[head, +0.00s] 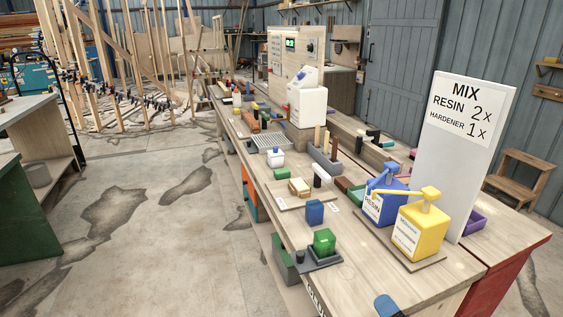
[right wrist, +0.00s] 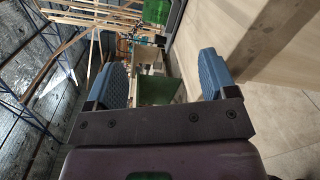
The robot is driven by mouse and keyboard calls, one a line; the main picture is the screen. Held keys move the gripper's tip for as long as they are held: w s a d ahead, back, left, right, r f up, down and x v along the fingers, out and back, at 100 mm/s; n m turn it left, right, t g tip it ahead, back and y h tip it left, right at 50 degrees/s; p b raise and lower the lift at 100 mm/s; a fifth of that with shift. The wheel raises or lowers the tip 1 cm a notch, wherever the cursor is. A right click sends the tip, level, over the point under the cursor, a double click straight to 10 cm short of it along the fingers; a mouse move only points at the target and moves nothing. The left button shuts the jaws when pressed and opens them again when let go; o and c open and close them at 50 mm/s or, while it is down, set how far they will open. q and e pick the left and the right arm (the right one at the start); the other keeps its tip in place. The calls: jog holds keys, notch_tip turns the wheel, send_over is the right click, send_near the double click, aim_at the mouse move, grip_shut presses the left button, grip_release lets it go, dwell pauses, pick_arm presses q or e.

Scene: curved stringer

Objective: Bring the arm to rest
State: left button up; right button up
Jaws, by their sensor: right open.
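My right gripper (right wrist: 163,75) shows in the right wrist view with its two blue-padded fingers wide apart and nothing between them. It is beside the edge of the wooden workbench, whose pale top and side show at the upper right of that view. In the head view a blue fingertip, which looks like part of my right gripper (head: 388,305), shows at the bottom edge, by the near end of the workbench (head: 440,276). The rest of that arm is out of the frame. My left gripper is not in view.
A yellow hardener jug (head: 410,232) and a blue resin jug (head: 378,203) stand near the bench's front end, beside a white mix sign (head: 466,110). A green block (head: 324,241) sits at the near left edge. The concrete floor (head: 150,250) to the left is clear.

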jog(key=s+d+f+m+g+h, duration=0.2)
jog(key=s+f+m, duration=0.4)
jog(key=m, duration=0.6)
jog(key=s+d+f+m+g+h, duration=0.2)
jog(key=s+d+f+m+g, duration=0.1)
jog(key=s+f+m, duration=0.4)
jog(key=s+m, duration=0.3)
jog(key=m, duration=0.2)
jog(key=shift+m, duration=0.4)
jog(key=shift+s, duration=0.1)
